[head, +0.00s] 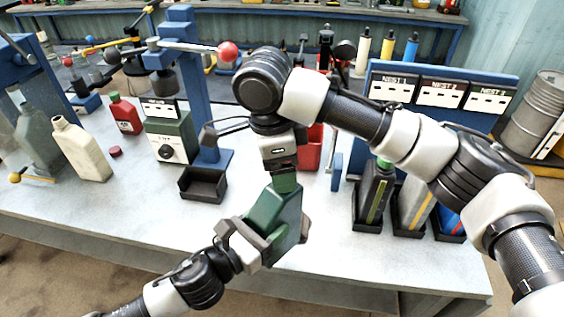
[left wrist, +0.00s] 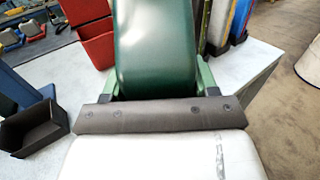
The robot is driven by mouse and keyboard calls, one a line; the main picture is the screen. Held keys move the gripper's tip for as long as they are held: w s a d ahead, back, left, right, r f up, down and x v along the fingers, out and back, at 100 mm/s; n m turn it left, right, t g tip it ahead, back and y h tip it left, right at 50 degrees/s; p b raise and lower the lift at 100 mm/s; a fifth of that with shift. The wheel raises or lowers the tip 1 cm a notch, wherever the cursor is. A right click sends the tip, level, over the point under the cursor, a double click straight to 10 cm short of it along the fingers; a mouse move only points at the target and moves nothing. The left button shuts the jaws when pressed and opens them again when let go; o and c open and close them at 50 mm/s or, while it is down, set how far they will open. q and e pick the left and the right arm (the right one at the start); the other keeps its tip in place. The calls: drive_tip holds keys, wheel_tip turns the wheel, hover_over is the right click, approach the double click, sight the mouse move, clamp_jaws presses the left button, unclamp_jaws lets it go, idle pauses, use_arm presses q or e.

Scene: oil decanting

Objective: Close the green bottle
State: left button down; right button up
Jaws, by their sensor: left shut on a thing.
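The green bottle (head: 287,222) is held tilted above the front of the table in the head view. My left gripper (head: 264,238) is shut around its lower part. In the left wrist view the green bottle (left wrist: 155,45) fills the space between the fingers of the left gripper (left wrist: 160,82). My right gripper (head: 283,178) comes down from above onto the bottle's top end. The bottle's mouth and any cap are hidden there, and I cannot tell whether the right fingers are shut.
A black tray (head: 203,184) and a grey-green device (head: 171,138) stand left of the bottle. A red cap (head: 115,151) lies beside a beige bottle (head: 83,150). A dark bottle (head: 374,192) stands in a rack at right.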

drive_tip(key=shift+r, duration=2.25)
drive_tip(key=shift+c, duration=0.5)
